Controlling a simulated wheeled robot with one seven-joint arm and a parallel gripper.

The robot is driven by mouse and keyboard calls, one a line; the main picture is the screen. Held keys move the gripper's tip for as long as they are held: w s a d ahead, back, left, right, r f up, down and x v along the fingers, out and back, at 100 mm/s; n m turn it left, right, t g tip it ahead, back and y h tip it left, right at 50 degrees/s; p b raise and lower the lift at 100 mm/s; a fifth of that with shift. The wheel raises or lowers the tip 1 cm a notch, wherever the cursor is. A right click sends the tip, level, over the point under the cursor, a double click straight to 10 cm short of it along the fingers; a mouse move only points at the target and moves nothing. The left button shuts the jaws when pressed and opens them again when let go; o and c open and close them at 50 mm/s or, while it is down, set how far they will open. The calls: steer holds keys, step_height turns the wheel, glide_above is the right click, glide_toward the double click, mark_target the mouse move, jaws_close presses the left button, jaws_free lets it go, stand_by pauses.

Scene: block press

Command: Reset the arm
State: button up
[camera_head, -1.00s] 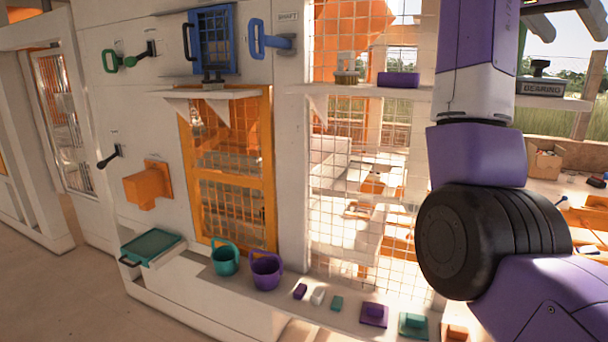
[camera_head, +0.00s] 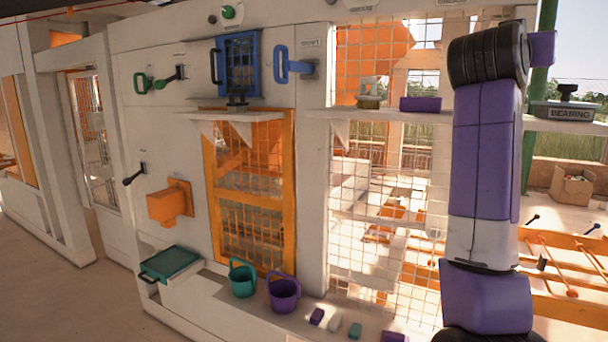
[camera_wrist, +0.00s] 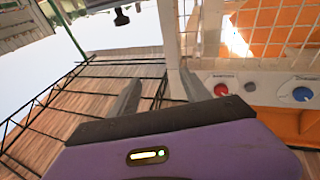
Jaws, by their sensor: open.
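My arm, purple and white with a black joint, stands upright at the right of the head view in front of the mesh panel. My gripper (camera_wrist: 156,98) shows in the wrist view as two grey fingers spread apart, with nothing between them. Behind and to the right of the fingers is a panel with a red knob (camera_wrist: 221,90) and a blue knob (camera_wrist: 302,94). The gripper does not show in the head view.
A white wall holds a blue mesh box (camera_head: 238,65), an orange mesh door (camera_head: 250,190) and an orange chute (camera_head: 170,203). A teal bucket (camera_head: 243,280), a purple bucket (camera_head: 283,294) and small blocks stand on the low ledge. A shelf holds a purple tray (camera_head: 420,104).

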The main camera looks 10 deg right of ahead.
steer(key=w+a+f+n+t+y, duration=0.2)
steer(key=a+f+n+t, duration=0.15)
steer(key=f, duration=0.55)
steer(key=w+a+f+n+t+y, duration=0.1)
steer(key=a+f+n+t+y, duration=0.3)
steer(key=f, duration=0.5)
steer(key=s+a+f+n+t+y+b, duration=0.1)
steer(key=s+a+f+n+y, duration=0.3)
steer(key=f, duration=0.6)
steer(key=s+a+f+m+t+y, duration=0.1)
steer(key=s+a+f, duration=0.45)
steer(key=f, duration=0.45)
steer(key=s+a+f+g+y, duration=0.1)
steer(key=s+a+f+g, duration=0.1)
steer(key=s+f, duration=0.6)
steer(key=s+a+f+g+y+b, duration=0.1)
steer(key=s+f, duration=0.7)
steer(key=s, duration=1.2)
steer(key=s+a+f+g+y+b, duration=0.1)
steer(key=s+a+f+g+y, duration=0.2)
steer(key=s+f, duration=0.6)
steer(key=s+a+g, duration=0.1)
steer(key=s, duration=0.5)
steer(key=shift+a+m, duration=0.35)
steer(key=shift+s, duration=0.1)
